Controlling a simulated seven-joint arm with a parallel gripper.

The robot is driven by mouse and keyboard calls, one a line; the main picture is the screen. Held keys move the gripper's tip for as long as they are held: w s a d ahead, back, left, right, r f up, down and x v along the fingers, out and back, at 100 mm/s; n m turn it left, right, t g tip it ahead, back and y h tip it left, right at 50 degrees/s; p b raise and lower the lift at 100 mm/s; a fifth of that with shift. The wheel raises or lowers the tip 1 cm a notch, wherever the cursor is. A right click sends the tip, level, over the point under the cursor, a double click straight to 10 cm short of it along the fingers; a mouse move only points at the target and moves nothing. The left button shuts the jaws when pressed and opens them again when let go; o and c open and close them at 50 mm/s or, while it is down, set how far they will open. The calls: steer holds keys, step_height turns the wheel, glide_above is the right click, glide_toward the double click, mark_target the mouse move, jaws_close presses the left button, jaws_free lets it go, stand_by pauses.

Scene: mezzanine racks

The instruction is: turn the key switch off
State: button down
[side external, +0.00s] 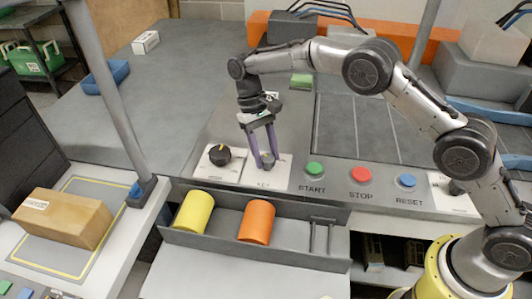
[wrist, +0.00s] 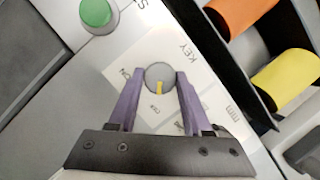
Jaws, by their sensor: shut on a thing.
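The key switch (wrist: 160,75) is a round grey knob with a yellow mark, set on a white plate (wrist: 195,75) lettered KEY. In the wrist view the yellow mark points toward the bottom of the picture, toward small lettering too blurred to read surely. The lettering ON is to the knob's left. In the side view the knob (side external: 268,159) sits on the sloped console, partly hidden by a finger. My gripper (side external: 263,160) comes down from above with its purple fingers shut on the knob, one on each side, as the wrist view (wrist: 160,79) also shows.
A black dial (side external: 219,155) is close left of the key plate. Green START (side external: 314,168), red STOP (side external: 361,175) and blue RESET (side external: 407,180) buttons are to the right. A dark trough (side external: 225,219) with yellow (side external: 194,212) and orange (side external: 257,222) cylinders runs along the front.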

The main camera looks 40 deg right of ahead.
steer(key=shift+c, duration=1.7)
jaws_free()
steer(key=v, duration=0.7)
steer(key=shift+r, duration=0.35)
steer(key=shift+w, duration=0.1)
